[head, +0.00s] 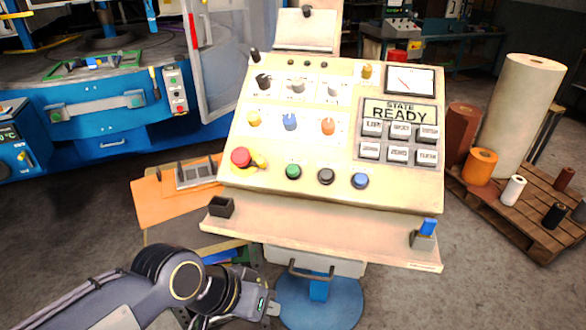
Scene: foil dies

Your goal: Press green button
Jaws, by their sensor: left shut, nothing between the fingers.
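The green button (293,171) is a round knob in the bottom row of the slanted cream control panel (340,200). A red mushroom button (241,157) is to its left, and a black button (326,176) and a blue button (360,181) are to its right. My left gripper (272,309) is at the bottom of the view, below the panel's front ledge and well apart from the green button. It is shut and holds nothing. My right gripper is out of view.
The panel's ledge carries a small dark box (221,207) at left and a blue-topped holder (424,234) at right. An orange board (170,203) is left of the panel. A pallet (520,205) with rolls stands right. A blue machine (110,110) is behind left.

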